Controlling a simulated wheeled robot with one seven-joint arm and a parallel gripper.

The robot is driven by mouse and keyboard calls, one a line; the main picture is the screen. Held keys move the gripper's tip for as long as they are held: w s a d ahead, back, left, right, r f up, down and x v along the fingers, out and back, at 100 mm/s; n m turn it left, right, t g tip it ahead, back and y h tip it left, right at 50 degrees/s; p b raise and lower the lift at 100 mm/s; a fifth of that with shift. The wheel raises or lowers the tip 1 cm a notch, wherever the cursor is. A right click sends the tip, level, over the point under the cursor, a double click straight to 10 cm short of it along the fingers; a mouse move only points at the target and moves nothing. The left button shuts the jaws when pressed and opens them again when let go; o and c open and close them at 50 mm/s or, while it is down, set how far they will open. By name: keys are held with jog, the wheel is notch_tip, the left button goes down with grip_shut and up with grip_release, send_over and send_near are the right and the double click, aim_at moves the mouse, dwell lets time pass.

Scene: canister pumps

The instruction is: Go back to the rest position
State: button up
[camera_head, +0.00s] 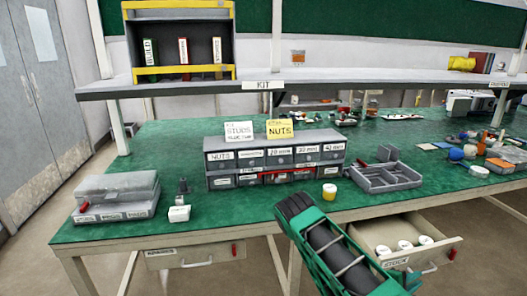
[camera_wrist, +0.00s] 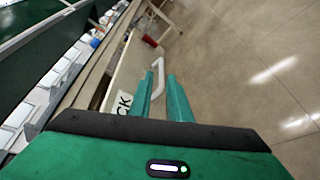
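My gripper (camera_wrist: 161,76) shows in the wrist view with two green fingers apart. The pale handle (camera_wrist: 159,66) of the STOCK drawer lies just past and partly between the fingertips; I cannot tell whether they touch.
The green bench (camera_head: 150,150) carries a grey drawer cabinet (camera_head: 275,158), a grey case (camera_head: 117,195), a divided tray (camera_head: 385,180) and a yellow-and-white jar (camera_head: 329,192). A closed SPARES drawer (camera_head: 190,255) is at the front left. Bare floor (camera_wrist: 245,60) lies right of the fingers in the wrist view.

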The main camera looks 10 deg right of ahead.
jog(key=s+a+r+m+g+y, duration=0.1)
jog(key=s+r+m+g+y, duration=0.4)
jog(key=s+r+m+g, duration=0.7)
jog(key=s+a+r+m+t+y, duration=0.2)
jog(key=s+a+r+t+y, duration=0.1)
jog(key=s+a+r+y, duration=0.2)
jog(key=s+a+r+m+t+y, duration=0.2)
jog(key=s+a+r+t+y, duration=0.1)
jog(key=s+a+r, duration=0.6)
jog(key=a+r+y, duration=0.1)
jog(key=a+r, duration=0.3)
jog(key=r, duration=0.2)
jog(key=shift+a+r+y, duration=0.15)
jog(key=shift+a+y, duration=0.2)
jog(key=shift+y, duration=0.05)
jog(key=shift+w, duration=0.1)
jog(key=shift+w+f, duration=0.25)
jog(key=shift+w, duration=0.4)
jog(key=shift+s, duration=0.1)
